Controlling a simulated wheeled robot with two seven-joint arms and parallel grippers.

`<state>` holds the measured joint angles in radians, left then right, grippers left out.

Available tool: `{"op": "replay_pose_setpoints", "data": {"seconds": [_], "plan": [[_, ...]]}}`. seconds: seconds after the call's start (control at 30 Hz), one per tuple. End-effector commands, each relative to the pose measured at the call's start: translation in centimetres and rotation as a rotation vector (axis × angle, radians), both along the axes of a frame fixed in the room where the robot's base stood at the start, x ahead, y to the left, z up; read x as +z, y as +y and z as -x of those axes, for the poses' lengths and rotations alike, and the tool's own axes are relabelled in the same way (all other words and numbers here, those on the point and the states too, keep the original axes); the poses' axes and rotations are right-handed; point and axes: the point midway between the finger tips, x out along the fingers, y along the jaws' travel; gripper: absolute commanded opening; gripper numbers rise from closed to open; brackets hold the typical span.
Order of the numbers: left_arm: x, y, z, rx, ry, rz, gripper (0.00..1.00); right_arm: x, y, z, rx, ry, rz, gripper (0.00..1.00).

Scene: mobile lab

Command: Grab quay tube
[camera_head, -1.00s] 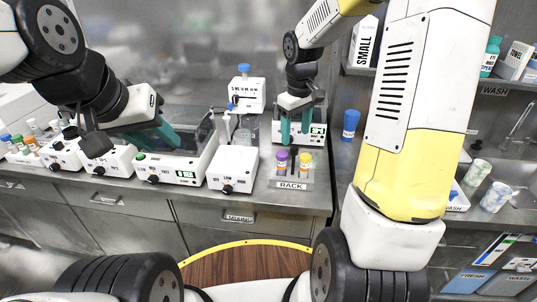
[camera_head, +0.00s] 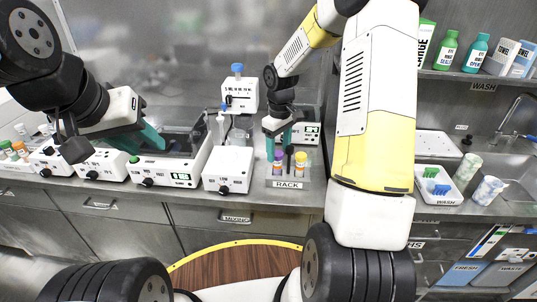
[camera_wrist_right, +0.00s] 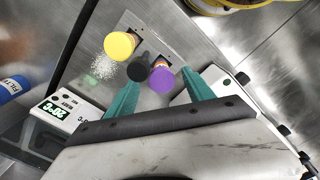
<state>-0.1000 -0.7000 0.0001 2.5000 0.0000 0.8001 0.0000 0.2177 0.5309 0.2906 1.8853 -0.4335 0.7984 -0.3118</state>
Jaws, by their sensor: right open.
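A dark-capped tube (camera_head: 289,153), which may be the one the task names, stands in the rack (camera_head: 290,184) between a purple-capped tube (camera_head: 278,160) and a yellow-capped tube (camera_head: 301,162). In the right wrist view the dark cap (camera_wrist_right: 142,68) sits between the yellow cap (camera_wrist_right: 119,45) and the purple cap (camera_wrist_right: 161,80). My right gripper (camera_head: 279,142) is open just above the rack. In the wrist view its teal fingers (camera_wrist_right: 158,84) lie either side of the dark and purple caps, with nothing held. My left gripper (camera_head: 140,140) is above the bench at left, its jaw gap unclear.
White lab devices crowd the bench left of the rack, including a white box (camera_head: 229,168). A blue-capped device (camera_head: 240,92) stands behind. A white tray (camera_head: 438,182) lies by the sink at right. A blue-capped container (camera_wrist_right: 10,90) is at the wrist view's left edge.

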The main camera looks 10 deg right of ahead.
Motion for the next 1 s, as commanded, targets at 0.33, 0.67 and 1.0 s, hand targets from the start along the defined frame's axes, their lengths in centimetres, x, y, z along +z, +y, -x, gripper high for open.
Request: {"op": "replay_pose_setpoints", "data": {"seconds": [0.33, 0.67, 1.0], "plan": [[0.0, 0.0, 0.0, 0.000, 0.000, 0.000, 0.36, -4.7, 0.4, -0.1, 0.001, 0.002, -0.001, 0.61], [0.0, 0.0, 0.0, 0.000, 0.000, 0.000, 0.36, -5.2, 0.4, -0.2, 0.000, 0.001, -0.001, 0.57], [0.0, 0.0, 0.0, 0.000, 0.000, 0.000, 0.36, -5.2, 0.4, -0.2, 0.000, 0.000, -0.001, 0.00]]}}
